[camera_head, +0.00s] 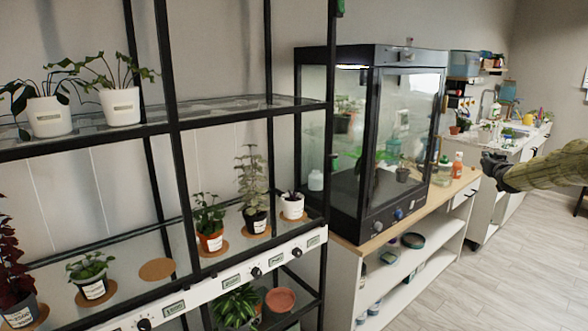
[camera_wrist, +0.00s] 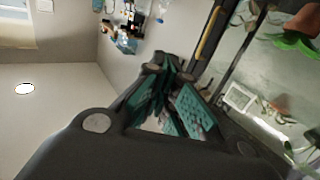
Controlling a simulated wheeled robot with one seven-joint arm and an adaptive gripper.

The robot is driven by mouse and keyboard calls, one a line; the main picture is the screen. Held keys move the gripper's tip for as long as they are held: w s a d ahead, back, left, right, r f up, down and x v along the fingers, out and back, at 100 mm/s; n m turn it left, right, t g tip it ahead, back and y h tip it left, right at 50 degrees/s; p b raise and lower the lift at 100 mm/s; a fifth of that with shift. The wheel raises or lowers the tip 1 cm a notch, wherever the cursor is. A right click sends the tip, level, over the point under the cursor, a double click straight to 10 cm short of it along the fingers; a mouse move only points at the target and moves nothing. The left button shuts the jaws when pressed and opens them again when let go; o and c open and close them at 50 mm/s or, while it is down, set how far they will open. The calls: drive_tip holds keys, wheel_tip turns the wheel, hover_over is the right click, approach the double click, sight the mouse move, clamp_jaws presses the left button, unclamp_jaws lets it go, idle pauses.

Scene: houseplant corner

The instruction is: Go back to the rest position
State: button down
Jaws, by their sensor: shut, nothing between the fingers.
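My gripper (camera_head: 494,168) is at the right in the head view, in front of the workbench with the sink. It is held in the air, apart from the shelves and the glass cabinet. My forearm enters from the right edge in a green checked sleeve. In the wrist view the gripper (camera_wrist: 168,92) shows dark linkages and teal finger pads close together. It is shut and nothing shows between the fingers. The wrist view is tilted, with a wall and a ceiling lamp at the left.
A black plant rack (camera_head: 172,110) with potted plants fills the left. An empty cork coaster (camera_head: 157,270) lies on its lower shelf. A glass cabinet (camera_head: 341,160) stands on a wooden-topped bench (camera_head: 440,200). A white worktop (camera_head: 500,138) runs behind. The floor (camera_head: 480,270) at right is clear.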

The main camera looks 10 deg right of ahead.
drive_tip(key=a+f+n+g+y, duration=0.2)
drive_tip(key=a+f+g+y, duration=0.15)
drive_tip(key=a+f, duration=2.15)
drive_tip(key=s+a+f+g+y, duration=0.1)
drive_tip(key=s+a+f, duration=0.5)
drive_tip(key=a+f, duration=0.3)
drive_tip(key=s+a+f+g+y, duration=0.2)
drive_tip(key=s+a+f, duration=0.5)
drive_tip(key=a+f, duration=0.25)
drive_tip(key=s+a+f+g, duration=0.2)
drive_tip(key=s+a+f, duration=0.25)
drive_tip(key=s, duration=0.45)
drive_tip(key=s+a+f+n+g+p, duration=0.1)
drive_tip(key=s+a+f, duration=0.3)
drive_tip(key=s+a, duration=0.3)
drive_tip(key=s+a+f+g, duration=0.2)
drive_tip(key=s+a+f, duration=0.2)
drive_tip(key=s, duration=0.6)
drive_tip(key=s+a+g, duration=0.2)
drive_tip(key=s+a, duration=0.1)
drive_tip(key=s, duration=1.1)
drive_tip(key=s+a+r+n+g, duration=0.1)
drive_tip(key=s+a+g, duration=0.1)
drive_tip(key=s, duration=1.2)
drive_tip(key=shift+s+a+g, duration=0.2)
drive_tip(key=shift+a+g, duration=0.15)
drive_tip(key=shift+a, duration=0.45)
